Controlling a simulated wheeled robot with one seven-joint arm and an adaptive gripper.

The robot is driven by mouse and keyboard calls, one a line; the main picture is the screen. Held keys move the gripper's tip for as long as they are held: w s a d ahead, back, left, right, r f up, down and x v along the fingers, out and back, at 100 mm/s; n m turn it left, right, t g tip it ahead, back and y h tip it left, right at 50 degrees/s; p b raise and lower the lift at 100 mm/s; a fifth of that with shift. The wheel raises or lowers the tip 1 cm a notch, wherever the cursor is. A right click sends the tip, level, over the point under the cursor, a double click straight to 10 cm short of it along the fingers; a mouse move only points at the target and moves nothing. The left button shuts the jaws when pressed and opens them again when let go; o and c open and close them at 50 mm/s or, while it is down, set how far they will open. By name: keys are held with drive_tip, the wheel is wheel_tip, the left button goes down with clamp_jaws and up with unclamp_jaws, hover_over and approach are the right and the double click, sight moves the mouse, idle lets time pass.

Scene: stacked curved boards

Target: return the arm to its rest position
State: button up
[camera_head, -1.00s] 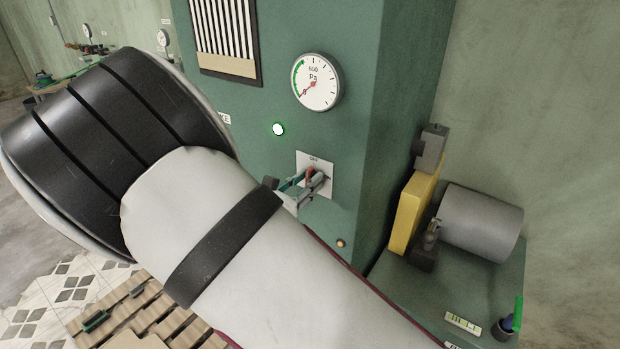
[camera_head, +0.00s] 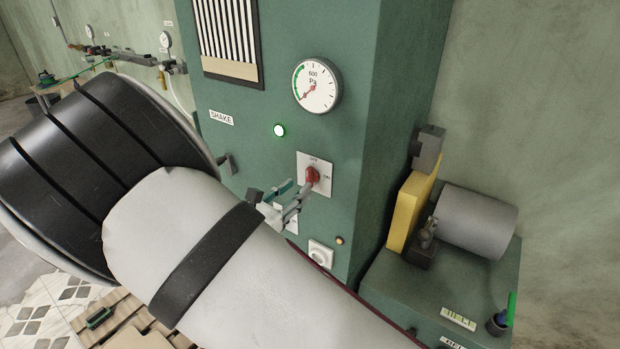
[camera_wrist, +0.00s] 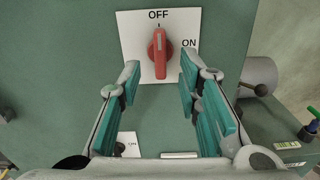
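My gripper (camera_head: 284,200) is in front of the green cabinet, just below and left of the red rotary switch (camera_head: 312,175) in the head view. In the wrist view my gripper (camera_wrist: 160,74) is open, its teal-padded fingers apart with nothing between them. The red switch (camera_wrist: 159,52) is ahead, near the fingertips, on a white plate marked OFF and ON. Its handle stands upright, pointing at OFF. My white and black arm covers much of the lower left of the head view.
At right, a lower green bench (camera_head: 400,290) holds a yellow block (camera_head: 410,212) and a grey cylinder (camera_head: 478,222). Wooden slats (camera_head: 120,310) lie at lower left.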

drive_tip(key=shift+v, duration=1.05)
drive_tip(key=s+d+r+m+g+y, duration=0.1)
drive_tip(key=s+d+r+m+g, duration=0.3)
drive_tip(key=d, duration=0.3)
drive_tip(key=s+d+r+m+g, duration=0.1)
drive_tip(key=s+d+m+g, duration=0.25)
drive_tip(key=d+m, duration=0.3)
drive_tip(key=s+d+r+m+g+y, duration=0.1)
drive_tip(key=s+d+r+m+g, duration=0.25)
drive_tip(key=d, duration=0.35)
drive_tip(key=s+r+m+t+y, duration=0.1)
drive_tip(key=s+r+m+y, duration=0.35)
drive_tip(key=s+m, duration=0.3)
drive_tip(key=s+r+m+t+y, duration=0.1)
drive_tip(key=s+r+m+y, duration=0.4)
drive_tip(key=s, duration=0.4)
drive_tip(key=w+f+m+b, duration=0.1)
drive_tip(key=w+f+b, duration=0.6)
drive_tip(key=w+f, duration=0.1)
drive_tip(key=shift+w+d, duration=0.2)
drive_tip(key=shift+w, duration=0.15)
